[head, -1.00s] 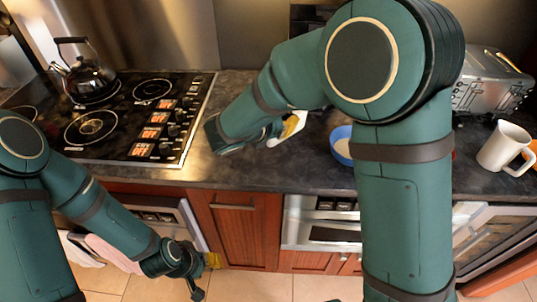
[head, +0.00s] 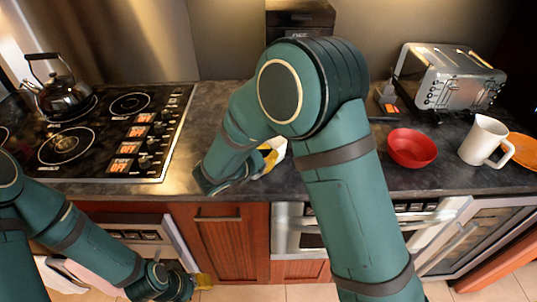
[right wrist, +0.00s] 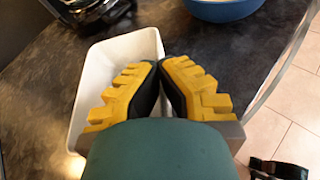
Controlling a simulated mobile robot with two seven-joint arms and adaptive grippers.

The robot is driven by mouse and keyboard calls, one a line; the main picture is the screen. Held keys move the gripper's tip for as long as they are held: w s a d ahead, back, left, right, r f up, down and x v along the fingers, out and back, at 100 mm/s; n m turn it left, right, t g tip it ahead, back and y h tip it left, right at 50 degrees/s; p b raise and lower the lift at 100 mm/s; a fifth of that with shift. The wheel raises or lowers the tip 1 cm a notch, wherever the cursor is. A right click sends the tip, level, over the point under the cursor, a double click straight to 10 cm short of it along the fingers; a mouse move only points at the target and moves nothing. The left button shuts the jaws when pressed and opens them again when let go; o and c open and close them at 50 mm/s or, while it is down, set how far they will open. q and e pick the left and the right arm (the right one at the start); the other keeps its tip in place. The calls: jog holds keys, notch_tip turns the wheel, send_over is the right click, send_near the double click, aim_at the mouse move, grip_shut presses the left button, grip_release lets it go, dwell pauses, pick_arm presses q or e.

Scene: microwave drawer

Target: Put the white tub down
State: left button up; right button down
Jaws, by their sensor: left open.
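The white tub (right wrist: 122,58) is an open rectangular container over the dark countertop in the right wrist view. In the head view only a small part of the tub (head: 281,146) shows beside my right arm. My right gripper (right wrist: 160,66) has its yellow fingers close together on either side of the tub's right wall, shut on it. I cannot tell whether the tub's base touches the counter. My left gripper (head: 197,283) is low in front of the cabinet doors, away from the tub, and its fingers are largely hidden.
A blue bowl (right wrist: 222,10) stands on the counter near the tub. A red bowl (head: 412,150), white mug (head: 478,140), orange plate (head: 523,150) and toaster (head: 450,78) are to the right. The stove (head: 100,135) with a kettle (head: 62,95) is left; bare counter (head: 195,145) lies between.

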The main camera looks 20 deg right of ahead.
jog(key=shift+f, duration=0.15)
jog(key=c, duration=1.1)
grip_release()
jog(key=shift+c, duration=0.2)
